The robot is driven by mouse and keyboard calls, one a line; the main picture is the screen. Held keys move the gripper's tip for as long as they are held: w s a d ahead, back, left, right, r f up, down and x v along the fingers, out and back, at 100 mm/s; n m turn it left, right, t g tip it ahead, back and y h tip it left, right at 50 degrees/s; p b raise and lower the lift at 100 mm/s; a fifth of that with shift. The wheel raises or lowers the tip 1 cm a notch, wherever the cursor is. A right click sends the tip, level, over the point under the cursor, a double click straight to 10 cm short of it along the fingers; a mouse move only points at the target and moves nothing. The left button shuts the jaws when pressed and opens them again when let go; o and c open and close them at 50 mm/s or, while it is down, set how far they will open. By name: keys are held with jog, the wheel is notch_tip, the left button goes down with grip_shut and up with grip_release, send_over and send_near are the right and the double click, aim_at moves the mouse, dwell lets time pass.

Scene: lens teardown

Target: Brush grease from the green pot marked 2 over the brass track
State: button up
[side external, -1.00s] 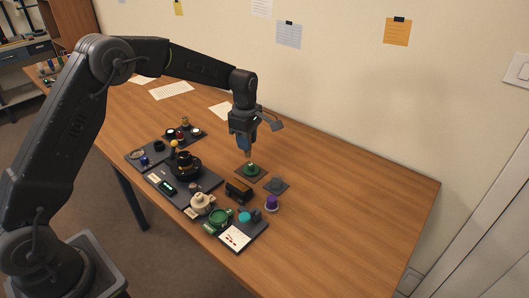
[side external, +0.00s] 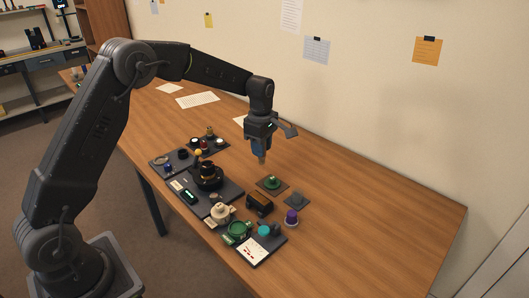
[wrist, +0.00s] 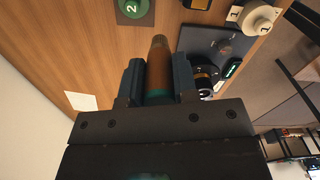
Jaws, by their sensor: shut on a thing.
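My gripper (wrist: 158,80) is shut on a brush (wrist: 158,66) with a brown body and a teal part between the jaws. In the side view, my gripper (side external: 261,150) hangs with the brush pointing down, above and left of the green pot (side external: 272,183). The pot sits on a dark square pad. In the wrist view, the green pot (wrist: 132,7) carries a white 2, cut by the top edge. The black lens body (side external: 207,177) stands on a dark tray. A brass-coloured band, likely the track, shows on it in the wrist view (wrist: 203,73). Grease on the tip cannot be made out.
A cream piece (wrist: 256,17) marked 1 stands near the tray (wrist: 212,42). A dark box (side external: 259,203), a purple-topped jar (side external: 291,217) and a larger green ring piece (side external: 239,229) stand toward the front. The table right of these is clear.

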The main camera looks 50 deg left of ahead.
jog(key=s+d+f+g+y, duration=0.1)
jog(key=s+d+g, duration=0.1)
jog(key=s+d, duration=0.45)
jog(key=s+d+f+g+y, duration=0.1)
jog(key=s+d, duration=0.2)
jog(key=s, duration=0.6)
jog(key=shift+w+a+f, duration=0.15)
jog(key=shift+f, duration=1.15)
jog(key=shift+w+a+f, duration=0.1)
jog(key=shift+w+f, duration=0.05)
jog(key=shift+f, duration=1.1)
jog(key=shift+f, duration=0.8)
jog(key=shift+r, duration=0.1)
notch_tip(320, 180, up, 7)
dwell(0.3)
jog(key=shift+a, duration=0.1)
dwell(0.4)
